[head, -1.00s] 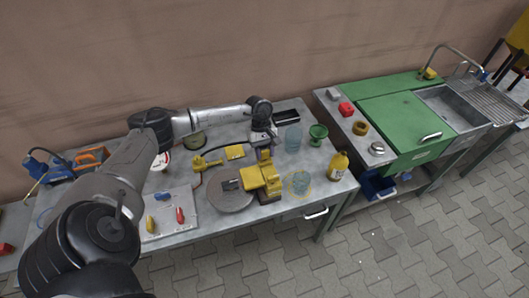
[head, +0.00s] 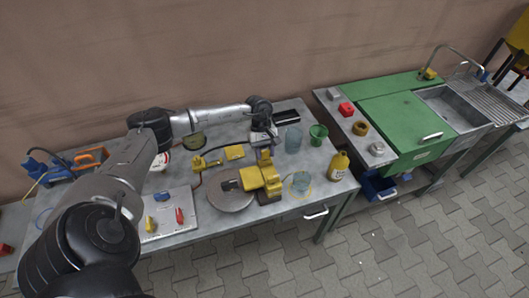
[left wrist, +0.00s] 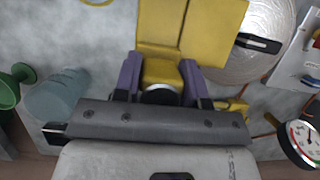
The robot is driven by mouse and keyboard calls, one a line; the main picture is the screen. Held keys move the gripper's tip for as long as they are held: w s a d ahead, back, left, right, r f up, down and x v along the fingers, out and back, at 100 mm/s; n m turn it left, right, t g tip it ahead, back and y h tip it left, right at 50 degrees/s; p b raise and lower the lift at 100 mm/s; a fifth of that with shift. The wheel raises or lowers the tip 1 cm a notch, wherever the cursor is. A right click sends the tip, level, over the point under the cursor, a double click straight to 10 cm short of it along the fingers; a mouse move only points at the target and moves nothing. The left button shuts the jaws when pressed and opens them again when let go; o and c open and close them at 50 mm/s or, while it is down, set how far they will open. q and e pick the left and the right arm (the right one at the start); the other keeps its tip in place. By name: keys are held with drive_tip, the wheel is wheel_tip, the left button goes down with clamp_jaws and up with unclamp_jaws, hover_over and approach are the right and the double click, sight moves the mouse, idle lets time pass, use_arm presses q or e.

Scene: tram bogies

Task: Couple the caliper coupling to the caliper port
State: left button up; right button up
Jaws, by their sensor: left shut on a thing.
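My left gripper (left wrist: 160,83) is shut, its two purple fingers on either side of a small yellow block with a dark round end, which looks like the caliper coupling (left wrist: 162,72). In the head view the left gripper (head: 264,148) is over the work table, at the far end of the yellow caliper (head: 262,180). The caliper (left wrist: 190,25) lies just beyond the held block in the left wrist view. Whether they touch or are apart I cannot tell. The caliper port is not clearly visible. The caliper stands beside a grey brake disc (head: 231,197). My right gripper is not in view.
A yellow tool with an orange hose (head: 208,162) lies left of the gripper. A blue glass (head: 293,139), a green cup (head: 318,135), another glass (head: 301,182) and a yellow bottle (head: 338,166) stand at the right. A gauge (left wrist: 303,143) shows in the wrist view.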

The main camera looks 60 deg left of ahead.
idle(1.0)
use_arm(q)
drive_tip(key=shift+f+b, duration=0.55)
drive_tip(key=shift+b, duration=0.3)
drive_tip(key=o, duration=0.7)
drive_tip(key=shift+o, duration=1.3)
drive_tip(key=v, duration=1.4)
drive_tip(key=shift+f, duration=0.1)
